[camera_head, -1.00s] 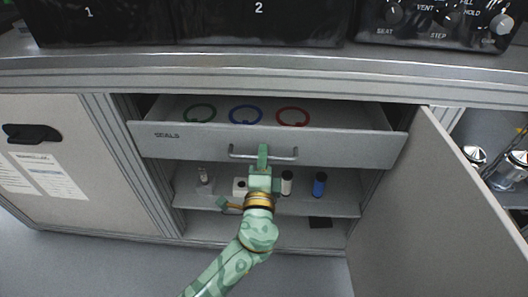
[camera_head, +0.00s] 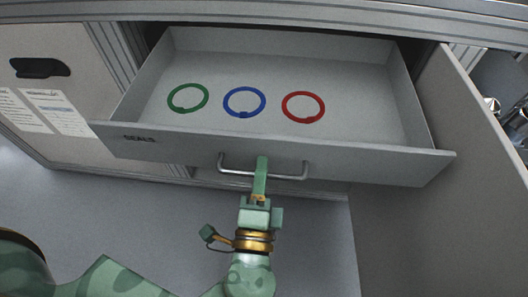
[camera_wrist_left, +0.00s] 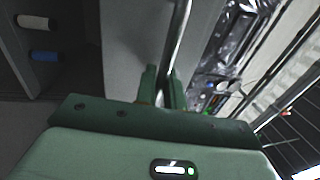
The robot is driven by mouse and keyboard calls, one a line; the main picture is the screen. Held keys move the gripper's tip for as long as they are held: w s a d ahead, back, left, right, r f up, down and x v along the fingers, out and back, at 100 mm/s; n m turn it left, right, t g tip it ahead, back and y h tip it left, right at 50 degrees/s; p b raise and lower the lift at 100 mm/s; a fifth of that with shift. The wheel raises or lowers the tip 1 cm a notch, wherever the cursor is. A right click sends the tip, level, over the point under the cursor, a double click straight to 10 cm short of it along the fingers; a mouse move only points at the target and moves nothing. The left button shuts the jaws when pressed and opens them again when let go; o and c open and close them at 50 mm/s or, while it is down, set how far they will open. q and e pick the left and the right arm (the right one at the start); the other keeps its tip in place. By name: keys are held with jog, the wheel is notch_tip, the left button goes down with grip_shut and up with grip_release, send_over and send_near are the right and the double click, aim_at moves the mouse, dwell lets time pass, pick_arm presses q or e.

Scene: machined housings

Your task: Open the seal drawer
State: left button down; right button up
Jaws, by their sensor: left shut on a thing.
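The seal drawer (camera_head: 350,160), labelled SEALS on its grey front, stands pulled well out of the cabinet in the head view. A green ring (camera_head: 188,98), a blue ring (camera_head: 244,102) and a red ring (camera_head: 303,107) lie apart in a row on its floor. My left gripper (camera_head: 261,168) is shut on the drawer's metal bar handle (camera_head: 232,172), near its middle. In the left wrist view the handle (camera_wrist_left: 178,45) runs up from between the fingers of the left gripper (camera_wrist_left: 162,82). My right gripper is in neither view.
An open cabinet door (camera_head: 440,190) stands at the right of the drawer. A closed door with a dark handle (camera_head: 40,68) is at the left. A white cylinder (camera_wrist_left: 33,21) and a blue cylinder (camera_wrist_left: 45,56) show in the left wrist view. Grey floor is clear below.

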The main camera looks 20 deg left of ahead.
pick_arm(q)
jog(key=shift+s+d, duration=0.15)
jog(key=shift+s, duration=0.35)
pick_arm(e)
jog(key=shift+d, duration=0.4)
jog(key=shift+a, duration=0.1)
